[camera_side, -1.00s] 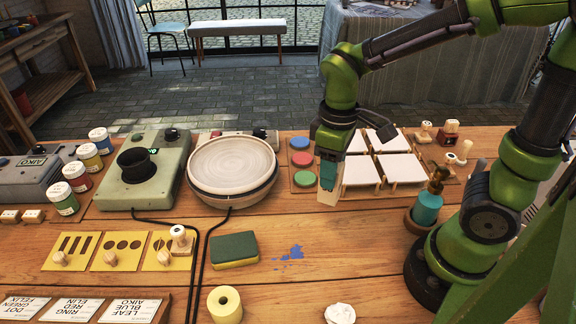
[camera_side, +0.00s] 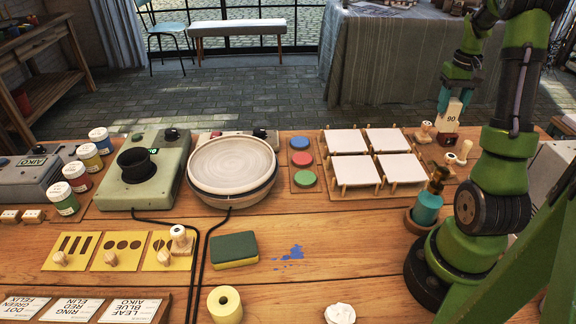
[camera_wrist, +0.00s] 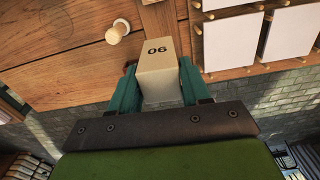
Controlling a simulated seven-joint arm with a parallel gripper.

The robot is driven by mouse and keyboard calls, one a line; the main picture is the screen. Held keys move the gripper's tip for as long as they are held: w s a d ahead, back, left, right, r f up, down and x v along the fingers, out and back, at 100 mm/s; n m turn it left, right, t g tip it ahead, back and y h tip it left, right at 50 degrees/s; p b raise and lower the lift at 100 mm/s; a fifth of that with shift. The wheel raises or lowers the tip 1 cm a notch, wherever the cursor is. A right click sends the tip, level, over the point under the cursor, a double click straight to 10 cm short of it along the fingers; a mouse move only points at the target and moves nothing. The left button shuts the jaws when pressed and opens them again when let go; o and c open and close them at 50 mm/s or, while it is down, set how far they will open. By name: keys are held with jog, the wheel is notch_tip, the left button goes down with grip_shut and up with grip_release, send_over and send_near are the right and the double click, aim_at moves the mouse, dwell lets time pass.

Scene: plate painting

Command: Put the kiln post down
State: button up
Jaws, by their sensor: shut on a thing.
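The kiln post (camera_side: 453,114) is a pale block marked 90, upright at the far right of the worktable in the side view. In the wrist view the kiln post (camera_wrist: 158,76) sits between the teal fingers, its number upside down. My gripper (camera_side: 456,100) is shut on its upper part; the wrist view also shows the gripper (camera_wrist: 157,88) closed on both sides of it. The lower end is close to a red-based stamp (camera_side: 447,138) in the side view. I cannot tell whether the post touches the table.
A rack of white tiles (camera_side: 346,141) stands left of the post. Wooden-knobbed stamps (camera_side: 424,131) are close by; one knob (camera_wrist: 117,32) shows in the wrist view. A teal bottle (camera_side: 428,207) stands nearer the front. The back edge of the table is close.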

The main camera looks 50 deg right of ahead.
jog(key=shift+w+f, duration=0.15)
notch_tip(320, 180, down, 9)
jog(key=shift+f, duration=0.15)
dwell(0.4)
jog(key=o, duration=1.2)
jog(key=shift+f, duration=0.15)
jog(key=shift+o, duration=0.2)
